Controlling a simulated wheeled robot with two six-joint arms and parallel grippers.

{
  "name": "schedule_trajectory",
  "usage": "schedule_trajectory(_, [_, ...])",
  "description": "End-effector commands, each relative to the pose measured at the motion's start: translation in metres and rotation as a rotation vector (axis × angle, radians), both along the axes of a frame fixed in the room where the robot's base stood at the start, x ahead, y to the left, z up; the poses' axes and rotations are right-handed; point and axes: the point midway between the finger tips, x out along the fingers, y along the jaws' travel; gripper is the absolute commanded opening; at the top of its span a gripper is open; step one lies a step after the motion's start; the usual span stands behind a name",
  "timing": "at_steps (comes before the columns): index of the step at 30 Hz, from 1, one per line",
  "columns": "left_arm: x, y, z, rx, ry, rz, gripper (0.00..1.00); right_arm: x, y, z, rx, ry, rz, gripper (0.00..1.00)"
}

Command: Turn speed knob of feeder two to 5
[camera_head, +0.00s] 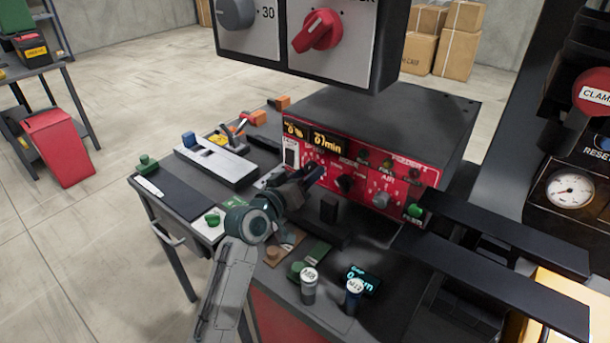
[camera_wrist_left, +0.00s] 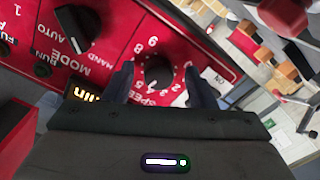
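The red control panel (camera_head: 404,186) fronts a dark grey box on the bench. In the left wrist view, a black speed knob (camera_wrist_left: 157,72) sits on this panel inside a ring of white numbers. Its pointer setting is too small to read. My left gripper (camera_head: 312,175) is at the left part of the panel and covers the knob in the head view. In the left wrist view its two fingers (camera_wrist_left: 160,80) stand open on either side of the knob, with gaps showing. Contact is not visible. My right gripper is not in view.
A black mode knob (camera_wrist_left: 73,26) is beside the speed knob. The panel also carries a grey air knob (camera_head: 381,199) and a green button (camera_head: 415,211). Long black bars (camera_head: 500,238) reach across at right.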

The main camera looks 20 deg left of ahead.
Motion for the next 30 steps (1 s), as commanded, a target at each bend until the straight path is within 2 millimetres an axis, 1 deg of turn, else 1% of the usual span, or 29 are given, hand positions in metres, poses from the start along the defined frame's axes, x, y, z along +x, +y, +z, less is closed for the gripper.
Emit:
schedule_trajectory(6, [-0.001, 0.0, 0.001, 0.0, -0.002, 0.0, 0.51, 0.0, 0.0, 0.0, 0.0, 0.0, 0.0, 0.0])
schedule_trajectory(10, [-0.01, 0.004, -0.001, 0.001, -0.002, 0.001, 0.51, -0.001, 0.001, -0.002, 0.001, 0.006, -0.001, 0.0])
schedule_trajectory(11, [-0.014, 0.006, -0.001, 0.001, -0.002, 0.001, 0.51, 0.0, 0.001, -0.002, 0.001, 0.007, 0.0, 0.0])
schedule_trajectory(15, [-0.04, 0.015, -0.002, 0.004, -0.003, 0.0, 0.51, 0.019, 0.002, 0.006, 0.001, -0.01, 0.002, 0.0])
schedule_trajectory(21, [-0.078, 0.028, -0.001, 0.004, -0.001, -0.001, 0.51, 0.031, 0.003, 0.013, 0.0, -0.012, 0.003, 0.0])
schedule_trajectory(25, [-0.093, 0.034, -0.001, 0.004, -0.001, 0.001, 0.51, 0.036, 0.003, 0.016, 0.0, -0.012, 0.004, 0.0])
schedule_trajectory(30, [-0.101, 0.037, 0.0, 0.001, 0.0, 0.0, 0.51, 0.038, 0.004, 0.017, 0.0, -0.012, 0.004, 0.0])
